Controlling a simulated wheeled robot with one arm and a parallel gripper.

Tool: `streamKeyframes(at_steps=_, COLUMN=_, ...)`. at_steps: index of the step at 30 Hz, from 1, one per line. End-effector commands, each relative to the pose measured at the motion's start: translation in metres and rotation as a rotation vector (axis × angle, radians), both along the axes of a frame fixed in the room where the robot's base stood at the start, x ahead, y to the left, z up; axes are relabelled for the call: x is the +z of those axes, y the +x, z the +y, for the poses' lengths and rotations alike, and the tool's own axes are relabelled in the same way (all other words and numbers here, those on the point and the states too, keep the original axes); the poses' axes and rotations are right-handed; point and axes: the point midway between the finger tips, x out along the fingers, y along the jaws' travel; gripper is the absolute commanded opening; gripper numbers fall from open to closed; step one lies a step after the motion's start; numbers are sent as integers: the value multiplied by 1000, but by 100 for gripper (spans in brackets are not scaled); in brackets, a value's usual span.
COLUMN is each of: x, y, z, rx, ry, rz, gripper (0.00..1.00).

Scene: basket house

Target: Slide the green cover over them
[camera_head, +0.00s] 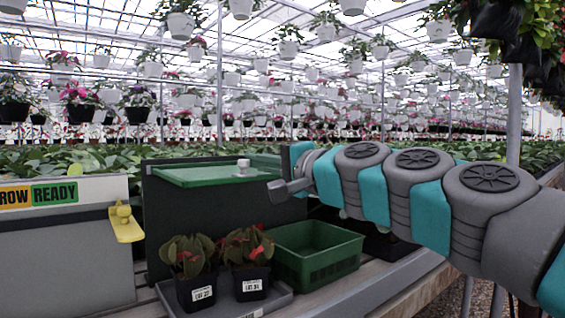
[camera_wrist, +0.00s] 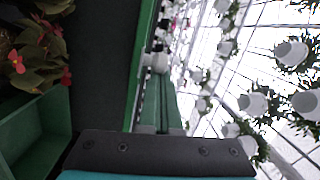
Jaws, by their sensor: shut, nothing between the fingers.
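The green cover (camera_head: 215,176) lies flat and high at the top of a dark upright panel (camera_head: 165,222), with a pale knob (camera_head: 243,167) near its right end. The knob also shows in the wrist view (camera_wrist: 158,61), just beyond my fingers. Two red-flowered plants (camera_head: 188,255) (camera_head: 247,246) in black labelled pots stand side by side on a grey tray (camera_head: 282,300), below and in front of the cover. My gripper (camera_head: 284,189) is shut and empty, just right of the knob and slightly lower. Whether it touches the cover's right end is unclear.
An empty-looking green basket (camera_head: 318,255) stands right of the plants, below my arm. A grey box with a "READY" sign (camera_head: 65,245) and a yellow knobbed lever (camera_head: 125,222) is at the left. Hanging pots fill the space overhead. The slatted bench's front right is clear.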

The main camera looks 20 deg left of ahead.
Motion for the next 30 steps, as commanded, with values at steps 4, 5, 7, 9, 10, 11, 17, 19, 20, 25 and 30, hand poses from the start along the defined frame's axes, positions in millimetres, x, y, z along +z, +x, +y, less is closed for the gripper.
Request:
streamKeyframes(at_steps=4, x=-1, y=-9, z=7, rx=0, ry=1, rz=2, gripper=0)
streamKeyframes(at_steps=5, x=0, y=-10, z=8, rx=-1, ry=1, rz=2, gripper=0)
streamKeyframes(at_steps=7, x=0, y=-11, z=9, rx=-1, ry=1, rz=2, gripper=0)
streamKeyframes(at_steps=9, x=0, y=-12, z=9, rx=-1, ry=1, rz=2, gripper=0)
streamKeyframes(at_steps=10, x=0, y=-12, z=9, rx=-1, ry=1, rz=1, gripper=0)
streamKeyframes(at_steps=11, x=0, y=-12, z=9, rx=-1, ry=2, rz=1, gripper=0)
streamKeyframes(at_steps=17, x=0, y=-12, z=10, rx=1, ry=0, rz=1, gripper=0)
streamKeyframes(at_steps=19, x=0, y=-12, z=10, rx=2, ry=0, rz=1, gripper=0)
streamKeyframes(at_steps=20, x=0, y=-12, z=9, rx=2, ry=0, rz=1, gripper=0)
streamKeyframes(at_steps=25, x=3, y=-1, z=4, rx=-1, ry=1, rz=1, gripper=0)
streamKeyframes(at_steps=30, x=8, y=19, z=-7, rx=-8, ry=4, rz=0, gripper=0)
